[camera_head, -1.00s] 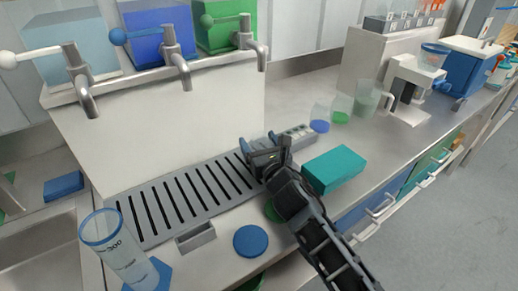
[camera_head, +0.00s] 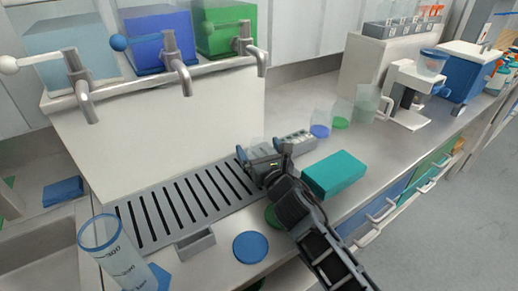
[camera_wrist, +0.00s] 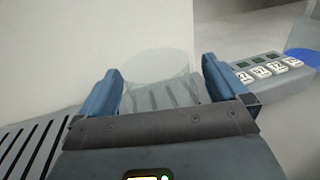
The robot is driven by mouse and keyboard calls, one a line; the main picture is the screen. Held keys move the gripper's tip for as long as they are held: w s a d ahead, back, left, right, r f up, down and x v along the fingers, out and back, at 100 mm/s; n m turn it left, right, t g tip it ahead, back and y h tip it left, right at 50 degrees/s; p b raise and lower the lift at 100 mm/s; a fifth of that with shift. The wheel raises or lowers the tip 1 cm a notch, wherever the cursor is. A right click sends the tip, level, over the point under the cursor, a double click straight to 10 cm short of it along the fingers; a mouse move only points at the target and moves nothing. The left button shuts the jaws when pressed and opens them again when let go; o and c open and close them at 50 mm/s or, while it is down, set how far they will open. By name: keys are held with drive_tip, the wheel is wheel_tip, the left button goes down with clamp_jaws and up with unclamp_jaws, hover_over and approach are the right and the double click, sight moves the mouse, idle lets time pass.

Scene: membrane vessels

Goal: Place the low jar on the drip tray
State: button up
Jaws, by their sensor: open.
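The low jar (camera_wrist: 158,68) is clear glass and stands between my fingertips in the wrist view. Dark slots show through its lower part, and it appears to stand on the drip tray's right end. In the head view the jar (camera_head: 257,144) is very faint. The slotted grey drip tray (camera_head: 190,224) lies below the taps; its left part also shows in the wrist view (camera_wrist: 32,145). My gripper (camera_head: 259,148) is open around the jar, with a blue-grey finger on each side in the wrist view (camera_wrist: 160,85). The jar's base is partly hidden by my gripper.
A keypad strip (camera_head: 292,141) lies right of my gripper, and a teal box (camera_head: 334,174) further right. A blue disc (camera_head: 250,246) and a tall measuring cylinder (camera_head: 112,250) are in front. A tap panel (camera_head: 160,130) rises behind the tray.

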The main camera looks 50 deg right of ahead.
drive_tip(key=b+v, duration=0.2)
drive_tip(key=v, duration=0.9)
drive_tip(key=shift+s+b, duration=0.2)
drive_tip(key=shift+b, duration=0.1)
